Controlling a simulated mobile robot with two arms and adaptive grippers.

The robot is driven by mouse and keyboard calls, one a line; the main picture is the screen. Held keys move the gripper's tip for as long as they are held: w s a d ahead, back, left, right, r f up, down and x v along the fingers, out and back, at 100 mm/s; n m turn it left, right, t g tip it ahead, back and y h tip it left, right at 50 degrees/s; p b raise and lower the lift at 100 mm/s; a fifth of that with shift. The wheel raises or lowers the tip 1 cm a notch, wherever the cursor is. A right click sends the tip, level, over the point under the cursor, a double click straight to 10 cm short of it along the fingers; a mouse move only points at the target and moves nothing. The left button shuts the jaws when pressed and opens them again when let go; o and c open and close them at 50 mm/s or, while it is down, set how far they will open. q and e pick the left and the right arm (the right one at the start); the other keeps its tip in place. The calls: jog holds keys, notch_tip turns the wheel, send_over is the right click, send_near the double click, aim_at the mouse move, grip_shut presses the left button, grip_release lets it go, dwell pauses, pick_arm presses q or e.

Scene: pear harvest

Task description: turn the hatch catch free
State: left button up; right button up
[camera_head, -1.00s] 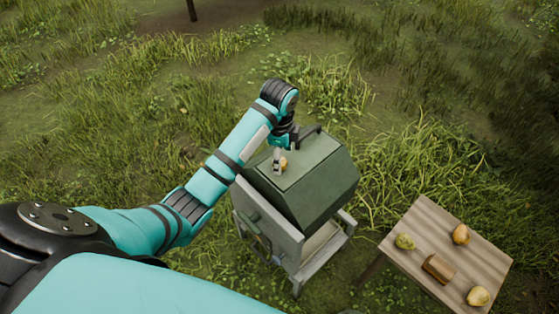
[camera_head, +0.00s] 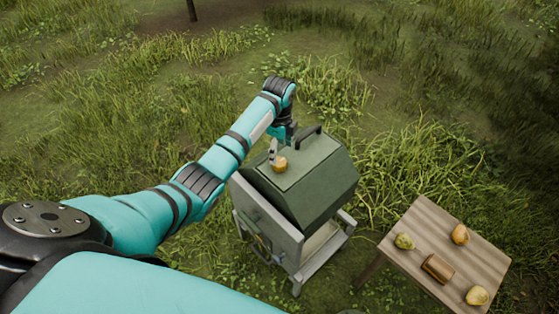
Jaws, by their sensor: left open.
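My left gripper (camera_head: 273,156) points down just left of and behind this piece. It is open, and a small gap seems to show between them; contact is hard to judge at this size. My right gripper is out of view.
A wooden table (camera_head: 424,217) stands at the lower right with a green pear (camera_head: 404,242), two yellow-orange pears, (camera_head: 460,234) and (camera_head: 477,296), and a brown block (camera_head: 438,267). The grey stand (camera_head: 325,260) holds the box. Grass surrounds everything.

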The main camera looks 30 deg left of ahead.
aim_at(279, 162)
pick_arm(q)
notch_tip(279, 162, down, 6)
jog(key=shift+f, duration=0.2)
jog(key=c, duration=1.2)
